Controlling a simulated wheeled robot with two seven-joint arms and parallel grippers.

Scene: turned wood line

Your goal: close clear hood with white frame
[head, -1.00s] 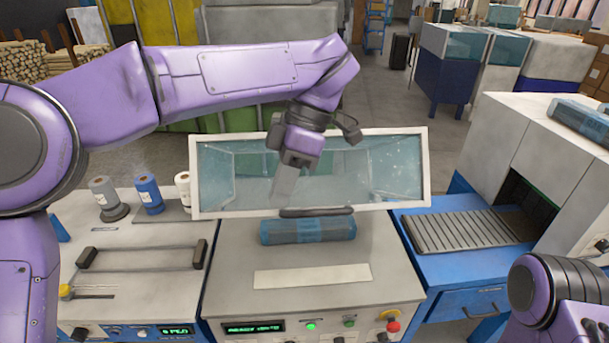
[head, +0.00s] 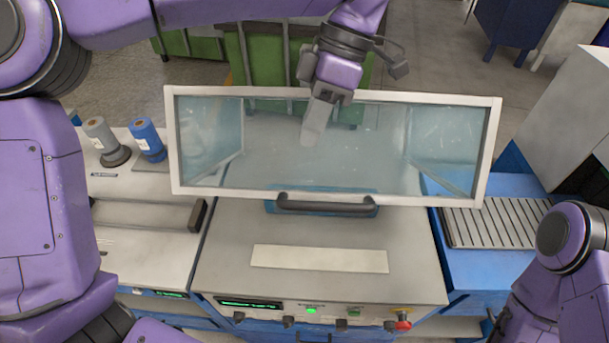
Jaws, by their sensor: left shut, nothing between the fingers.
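The clear hood with white frame (head: 186,186) stands over the middle machine, tilted and raised clear of the bed. Its dark handle (head: 326,206) is on the lower frame edge. My left gripper (head: 313,138) is shut and empty. It overlaps the top frame bar and upper middle of the clear panel; I cannot tell whether it touches. My right gripper is out of view; only part of that arm shows at the right.
The machine's front (head: 318,240) has a pale strip, knobs, a green light and a red button (head: 403,321). Spools (head: 148,140) stand on the left bench. A slatted conveyor (head: 495,222) lies to the right. Green bins (head: 262,60) stand behind.

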